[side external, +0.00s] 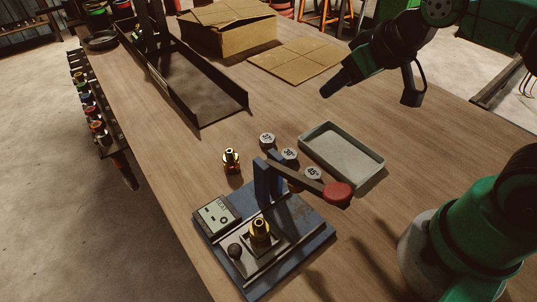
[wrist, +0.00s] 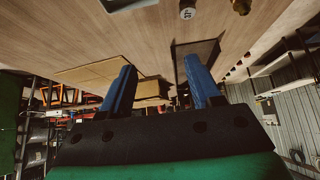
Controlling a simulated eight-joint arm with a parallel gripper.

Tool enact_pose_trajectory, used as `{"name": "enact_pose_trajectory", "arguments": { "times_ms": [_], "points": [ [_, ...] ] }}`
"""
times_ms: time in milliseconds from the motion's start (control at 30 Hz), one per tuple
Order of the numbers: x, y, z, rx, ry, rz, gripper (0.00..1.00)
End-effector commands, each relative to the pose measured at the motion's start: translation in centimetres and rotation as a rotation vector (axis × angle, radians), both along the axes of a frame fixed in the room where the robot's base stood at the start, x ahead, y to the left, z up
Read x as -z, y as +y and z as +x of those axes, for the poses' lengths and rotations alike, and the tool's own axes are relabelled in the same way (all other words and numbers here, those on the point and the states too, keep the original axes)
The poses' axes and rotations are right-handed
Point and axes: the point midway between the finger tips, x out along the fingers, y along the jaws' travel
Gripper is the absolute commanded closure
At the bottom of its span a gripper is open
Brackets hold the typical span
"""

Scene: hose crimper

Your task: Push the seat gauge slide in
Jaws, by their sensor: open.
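The crimper's blue base (side external: 312,236) stands on the bench at the bottom of the side view. A small gauge box (side external: 216,214) with a display sits on its left corner. A black ball knob (side external: 234,250) is at the front left of the base, beside a brass fitting (side external: 261,232) upright in a block; I take this knob to belong to the seat gauge slide, but its travel is not clear. The lever with a red knob (side external: 337,194) points right. My gripper (side external: 368,98) is open, empty and high above the bench, far from the crimper; its blue fingers (wrist: 159,63) are spread.
A grey tray (side external: 375,168) lies right of several numbered round dies (side external: 289,155). Another brass fitting (side external: 231,160) stands behind the crimper. A dark metal trough (side external: 198,90), a cardboard box (side external: 228,38) and flat cardboard (side external: 297,62) lie farther back.

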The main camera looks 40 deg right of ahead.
Motion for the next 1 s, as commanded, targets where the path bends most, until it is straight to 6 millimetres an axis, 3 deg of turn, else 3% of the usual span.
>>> {"name": "enact_pose_trajectory", "arguments": {
  "times_ms": [200,567,1000],
  "points": [
    [-2.7,0.3,0.0,-0.011,0.006,0.0,0.43],
    [-3.2,6.2,0.6,-0.218,0.16,-0.009,0.43],
    [-3.4,13.6,-0.4,-0.452,0.338,-0.066,0.43]
  ]
}}
